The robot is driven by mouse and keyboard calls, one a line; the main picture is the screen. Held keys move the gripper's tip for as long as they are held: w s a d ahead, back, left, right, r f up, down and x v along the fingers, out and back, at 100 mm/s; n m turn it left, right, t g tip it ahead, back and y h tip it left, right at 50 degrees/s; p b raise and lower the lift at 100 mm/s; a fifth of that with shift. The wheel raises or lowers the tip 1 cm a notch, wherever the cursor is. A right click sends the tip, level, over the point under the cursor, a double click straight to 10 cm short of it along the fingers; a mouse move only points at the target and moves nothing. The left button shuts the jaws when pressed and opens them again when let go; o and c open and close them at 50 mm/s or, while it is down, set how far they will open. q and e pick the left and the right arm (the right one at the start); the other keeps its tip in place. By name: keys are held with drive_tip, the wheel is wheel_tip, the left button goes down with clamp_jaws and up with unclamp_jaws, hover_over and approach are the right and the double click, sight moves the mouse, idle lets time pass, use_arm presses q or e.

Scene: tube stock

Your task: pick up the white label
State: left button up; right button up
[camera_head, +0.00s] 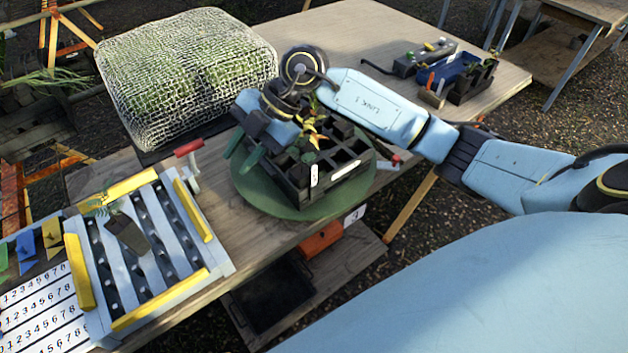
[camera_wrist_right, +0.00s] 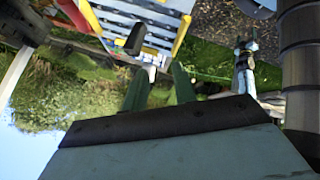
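A small upright white label (camera_head: 314,175) with dark marks shows at the front of a black compartment tray (camera_head: 300,190). A longer white strip (camera_head: 345,170) lies along the same tray, to the right of the label. The tray stands on a round green base (camera_head: 262,196). My right gripper (camera_head: 240,152) is over the tray's left side, left of and above the label in the picture. Its two green fingers are apart, with nothing seen held; they also show in the wrist view (camera_wrist_right: 159,84). The label cannot be made out in the wrist view. My left gripper is not in view.
A red-handled tool (camera_head: 190,160) lies left of the tray. A grey and yellow rack (camera_head: 148,240) holding a dark potted seedling (camera_head: 128,235) is at the left. A mesh-covered green block (camera_head: 185,75) stands behind. Blue and black containers (camera_head: 455,70) are at the back right.

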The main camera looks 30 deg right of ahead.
drive_tip(key=w+d+m+h, duration=0.25)
drive_tip(key=d+h, duration=0.25)
drive_tip(key=d, duration=0.5)
drive_tip(key=m+g+h, duration=0.1)
drive_tip(key=m+h, duration=0.2)
hover_over(314, 182)
drive_tip(key=shift+n, duration=0.25)
drive_tip(key=shift+w+f+p, duration=0.1)
drive_tip(key=shift+f+p, duration=0.3)
drive_tip(key=shift+f, duration=5.85)
clamp_jaws()
